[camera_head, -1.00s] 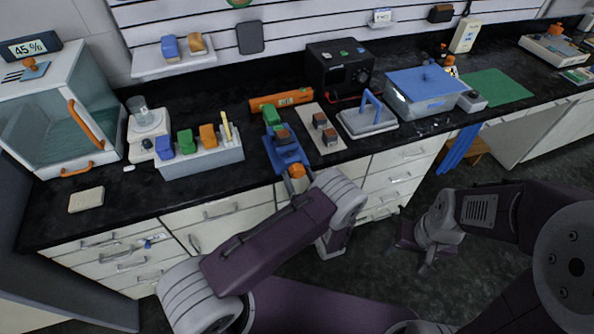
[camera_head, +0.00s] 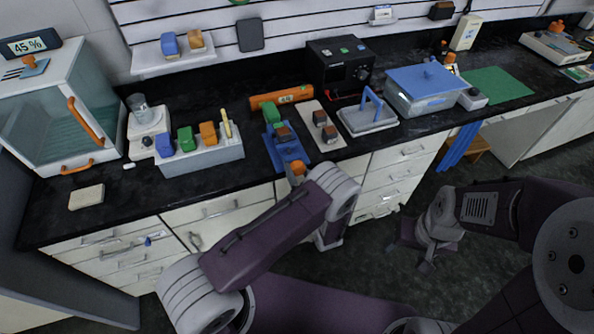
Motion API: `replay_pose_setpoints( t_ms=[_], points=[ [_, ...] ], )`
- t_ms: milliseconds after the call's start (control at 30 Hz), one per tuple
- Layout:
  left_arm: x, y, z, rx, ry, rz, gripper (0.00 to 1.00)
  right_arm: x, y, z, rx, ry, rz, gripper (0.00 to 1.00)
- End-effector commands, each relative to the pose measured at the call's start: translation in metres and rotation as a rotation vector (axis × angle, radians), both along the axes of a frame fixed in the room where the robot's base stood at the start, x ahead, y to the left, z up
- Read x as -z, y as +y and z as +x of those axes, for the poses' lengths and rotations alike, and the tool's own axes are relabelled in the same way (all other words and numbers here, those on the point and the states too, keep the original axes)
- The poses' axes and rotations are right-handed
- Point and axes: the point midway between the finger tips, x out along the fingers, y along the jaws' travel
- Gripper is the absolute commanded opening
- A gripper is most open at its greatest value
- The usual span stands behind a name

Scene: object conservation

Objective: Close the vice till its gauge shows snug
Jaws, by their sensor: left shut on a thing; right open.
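The blue vice (camera_head: 291,152) stands at the counter's front edge, with a green block-shaped part (camera_head: 271,113) at its far end. A dark block with a reddish-brown side (camera_head: 283,133) sits on it. An orange knob (camera_head: 298,168) is at the vice's near end. My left gripper (camera_head: 297,179) is shut on this knob, its fingers mostly hidden by my wrist. An orange bar with a small display (camera_head: 286,98) lies behind the vice; its reading is too small to be sure of. My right gripper (camera_head: 426,266) is open and empty, low over the floor at right.
A pale board (camera_head: 328,146) with dark blocks lies right of the vice. A grey rack (camera_head: 205,157) with coloured blocks stands left. A black box (camera_head: 340,68), a plate with a blue handle (camera_head: 367,120) and a blue-lidded container (camera_head: 425,101) stand further right.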

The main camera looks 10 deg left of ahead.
Motion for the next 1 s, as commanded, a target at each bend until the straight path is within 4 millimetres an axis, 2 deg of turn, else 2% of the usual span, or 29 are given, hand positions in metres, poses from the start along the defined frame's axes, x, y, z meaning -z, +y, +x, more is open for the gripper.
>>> replay_pose_setpoints(
  t_ms=[133, 167, 200, 233, 567, 667, 900, 1000],
  points=[
    [0.0, 0.0, 0.0, 0.0, -0.001, -0.001, 0.03, 0.0, 0.0, 0.0, 0.0, 0.0, 0.0, 0.66],
    [0.0, 0.0, 0.0, 0.0, -0.001, -0.001, 0.49, 0.0, 0.0, 0.0, 0.0, 0.0, 0.0, 0.66],
    [0.0, 0.0, 0.0, 0.0, -0.001, -0.001, 0.61, 0.0, 0.0, 0.0, 0.0, 0.0, 0.0, 0.66],
    [0.0, 0.0, 0.0, 0.0, -0.001, -0.002, 0.66, 0.0, 0.0, 0.0, 0.0, 0.0, 0.0, 0.66],
    [0.001, -0.002, -0.003, 0.001, -0.001, -0.002, 0.66, 0.001, 0.0, 0.0, 0.0, 0.0, 0.0, 0.66],
    [0.002, -0.012, -0.015, 0.005, 0.0, -0.001, 0.66, 0.006, 0.0, 0.0, 0.0, 0.0, 0.0, 0.66],
    [0.002, -0.042, -0.059, 0.007, -0.002, -0.001, 0.66, 0.017, 0.0, 0.0, 0.0, 0.0, 0.0, 0.66],
    [0.001, -0.048, -0.07, 0.004, -0.002, -0.002, 0.66, 0.018, 0.0, 0.0, 0.0, 0.0, 0.0, 0.66]
  ],
)
